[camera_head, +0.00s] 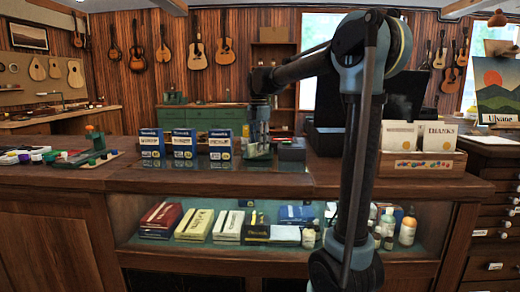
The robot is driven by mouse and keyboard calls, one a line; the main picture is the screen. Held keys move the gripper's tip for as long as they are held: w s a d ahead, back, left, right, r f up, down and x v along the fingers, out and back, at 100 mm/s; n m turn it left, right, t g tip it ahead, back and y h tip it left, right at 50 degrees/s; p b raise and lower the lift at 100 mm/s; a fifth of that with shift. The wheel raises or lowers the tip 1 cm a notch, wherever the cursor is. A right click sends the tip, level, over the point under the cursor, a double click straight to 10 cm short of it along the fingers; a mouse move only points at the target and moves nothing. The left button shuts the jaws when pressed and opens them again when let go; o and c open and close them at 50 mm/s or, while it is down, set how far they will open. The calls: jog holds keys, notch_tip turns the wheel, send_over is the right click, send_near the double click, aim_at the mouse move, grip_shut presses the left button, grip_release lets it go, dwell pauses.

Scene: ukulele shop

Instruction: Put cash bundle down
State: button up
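My gripper (258,144) points down over the wooden shop counter (312,184), right of the small blue-and-white boxes. A small green item (259,154) shows right at its fingertips, low over or on the glass part of the counter top. It may be the cash bundle, but it is too small to be sure. I cannot tell whether the fingers are closed on it or whether it touches the counter. My arm comes in from the right and hides part of the counter and display.
Three blue-and-white boxes (184,146) stand left of my gripper; a dark box (292,150) is close on its right. A wooden card holder (423,164) and dark screen are farther right. Counter between the boxes and the left-hand clutter (60,157) is partly free.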

notch_tip(320, 180, up, 10)
jog(key=shift+r, duration=0.25)
jog(key=shift+s, duration=0.1)
dwell(0.4)
